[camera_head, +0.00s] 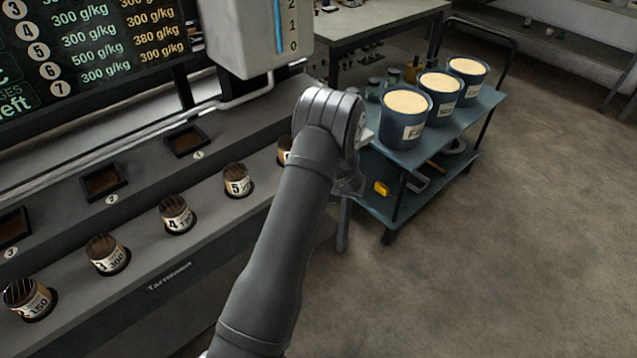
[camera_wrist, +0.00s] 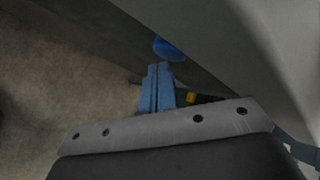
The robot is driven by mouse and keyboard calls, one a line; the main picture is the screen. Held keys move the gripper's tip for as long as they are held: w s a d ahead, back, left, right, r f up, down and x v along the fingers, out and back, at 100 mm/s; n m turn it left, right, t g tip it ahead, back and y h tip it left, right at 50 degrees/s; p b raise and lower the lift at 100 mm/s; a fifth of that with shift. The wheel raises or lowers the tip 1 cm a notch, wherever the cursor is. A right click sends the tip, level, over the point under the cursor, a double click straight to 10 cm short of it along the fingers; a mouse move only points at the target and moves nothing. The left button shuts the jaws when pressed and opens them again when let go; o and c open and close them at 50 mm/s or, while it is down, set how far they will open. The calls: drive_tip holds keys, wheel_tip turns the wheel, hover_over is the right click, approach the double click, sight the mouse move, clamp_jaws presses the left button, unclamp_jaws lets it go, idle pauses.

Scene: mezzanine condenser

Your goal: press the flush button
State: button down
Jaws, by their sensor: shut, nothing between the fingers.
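In the wrist view, my gripper (camera_wrist: 158,68) shows as two blue fingers shut against each other with nothing between them. A round blue button-like disc (camera_wrist: 169,48), probably the flush button, lies just beyond the fingertips, slightly right, beside a dark grey surface. The fingertips look close to it, but I cannot tell whether they touch. No label shows on the disc. In the head view, my arm hides the disc, and I cannot make out my fingers there.
A grey bench (camera_head: 130,255) carries several numbered cups. A white tank (camera_head: 258,35) with a level gauge hangs above it. Right of my arm stands a blue cart (camera_head: 425,150) with three tubs; a yellow item (camera_head: 381,188) lies on its lower shelf. The floor (camera_head: 530,230) at right is clear.

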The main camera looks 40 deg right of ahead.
drive_tip(key=shift+w+r, duration=0.2)
drive_tip(key=shift+w, duration=0.15)
drive_tip(key=shift+s+f, duration=0.15)
drive_tip(key=shift+s, duration=2.5)
drive_tip(key=s, duration=0.5)
